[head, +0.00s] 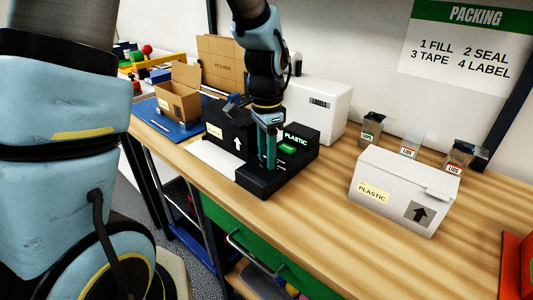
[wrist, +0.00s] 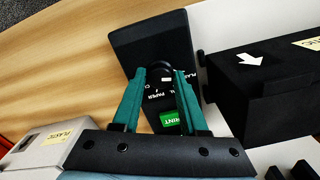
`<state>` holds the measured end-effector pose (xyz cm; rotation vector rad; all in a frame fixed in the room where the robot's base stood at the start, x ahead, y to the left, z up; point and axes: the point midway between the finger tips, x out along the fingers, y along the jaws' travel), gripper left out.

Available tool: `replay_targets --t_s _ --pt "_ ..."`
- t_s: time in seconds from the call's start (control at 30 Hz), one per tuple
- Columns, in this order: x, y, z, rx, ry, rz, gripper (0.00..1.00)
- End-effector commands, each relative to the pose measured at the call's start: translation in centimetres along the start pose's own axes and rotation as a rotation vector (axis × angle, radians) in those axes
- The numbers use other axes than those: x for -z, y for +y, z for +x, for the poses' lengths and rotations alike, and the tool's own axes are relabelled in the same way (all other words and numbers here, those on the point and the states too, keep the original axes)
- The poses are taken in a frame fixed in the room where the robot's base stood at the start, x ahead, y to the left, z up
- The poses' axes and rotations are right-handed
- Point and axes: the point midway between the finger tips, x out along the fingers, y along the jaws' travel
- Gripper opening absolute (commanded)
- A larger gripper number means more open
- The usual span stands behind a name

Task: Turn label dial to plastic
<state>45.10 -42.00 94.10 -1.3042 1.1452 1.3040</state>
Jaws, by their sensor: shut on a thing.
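The black label printer (head: 300,166) stands on the bench, and its lit screen (head: 296,136) reads PLASTIC in green. My gripper (head: 268,168) points down over the printer's front. In the wrist view my gripper's green fingers (wrist: 161,72) close around the small black label dial (wrist: 163,66), one on each side. Dial lettering such as PAPER shows between the fingers, partly hidden. The dial itself is hidden by the fingers in the head view. A green PRINT button (wrist: 169,120) sits beside the dial.
A black box (head: 229,125) with a white arrow stands close beside the printer. A white box (head: 402,190) labelled PLASTIC stands to the right, with small bins (head: 410,143) behind it. An open cardboard box (head: 180,95) is at the far left. Bare wood lies between printer and white box.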

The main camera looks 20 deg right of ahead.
Motion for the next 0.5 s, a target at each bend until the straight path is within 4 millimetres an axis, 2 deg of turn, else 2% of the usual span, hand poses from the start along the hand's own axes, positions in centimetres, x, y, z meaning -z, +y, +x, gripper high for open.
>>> replay_targets --t_s 0.2,0.23,0.4,0.5 --pt "-0.01 0.01 0.02 -0.001 0.000 -0.001 0.00" --pt "-0.01 0.01 0.02 -0.001 0.000 -0.001 0.45" --pt "-0.01 0.00 0.02 0.000 0.000 -0.001 0.64" --pt "-0.01 0.00 0.02 0.000 0.000 0.000 0.72"
